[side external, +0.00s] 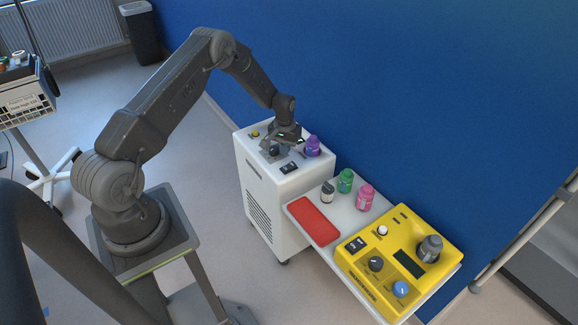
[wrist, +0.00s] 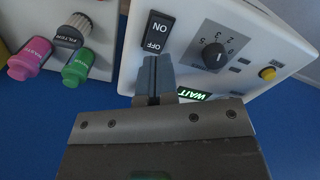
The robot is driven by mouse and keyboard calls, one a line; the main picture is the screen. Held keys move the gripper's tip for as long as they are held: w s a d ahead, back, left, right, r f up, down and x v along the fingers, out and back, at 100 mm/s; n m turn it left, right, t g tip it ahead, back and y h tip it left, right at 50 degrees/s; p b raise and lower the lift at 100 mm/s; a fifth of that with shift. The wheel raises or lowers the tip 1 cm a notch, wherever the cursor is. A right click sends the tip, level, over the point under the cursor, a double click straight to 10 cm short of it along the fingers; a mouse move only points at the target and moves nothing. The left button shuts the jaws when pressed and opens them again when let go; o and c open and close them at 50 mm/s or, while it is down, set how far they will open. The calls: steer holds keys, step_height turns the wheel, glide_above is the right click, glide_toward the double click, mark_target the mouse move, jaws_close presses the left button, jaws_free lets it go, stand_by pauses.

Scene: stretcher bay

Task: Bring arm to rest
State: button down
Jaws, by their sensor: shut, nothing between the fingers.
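My gripper (side external: 268,145) hangs at the end of the bent arm, low over the top panel of the white cabinet (side external: 262,190). Its fingers are shut together and hold nothing. In the wrist view, my gripper (wrist: 155,62) overlaps the lower edge of the black ON/OFF switch (wrist: 157,30); I cannot tell whether it touches it. Beside it are a dark numbered dial (wrist: 213,56), a display lit green with WAIT (wrist: 194,95), partly hidden by my gripper, and a yellow button (wrist: 268,73).
A purple bottle (side external: 313,146) stands close to my gripper on the cabinet. A side table holds a red pad (side external: 313,221), green (side external: 345,181) and pink (side external: 365,198) bottles, a small white-and-dark container (side external: 327,192) and a yellow device (side external: 420,292). The blue wall is behind.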

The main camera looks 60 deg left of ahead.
steer(key=s+d+r+m+t, duration=0.15)
steer(key=d+r, duration=0.35)
steer(key=r, duration=0.5)
steer(key=s+d+r, duration=0.2)
steer(key=d+r, duration=0.2)
steer(key=r, duration=0.5)
steer(key=s+d+r+m+t, duration=0.15)
steer(key=d+r, duration=0.35)
steer(key=r, duration=0.5)
steer(key=s+d+r+m+t, duration=0.1)
steer(key=s+d+r, duration=0.2)
steer(key=s, duration=0.4)
steer(key=s+d+r+m, duration=0.1)
steer(key=s+d, duration=0.3)
steer(key=s, duration=0.4)
steer(key=s+d+r+m+t, duration=0.1)
steer(key=s+d+r, duration=0.2)
steer(key=s, duration=0.4)
steer(key=shift+s+d+r+t, duration=0.2)
steer(key=shift+s+r+t, duration=0.15)
steer(key=shift+r, duration=0.45)
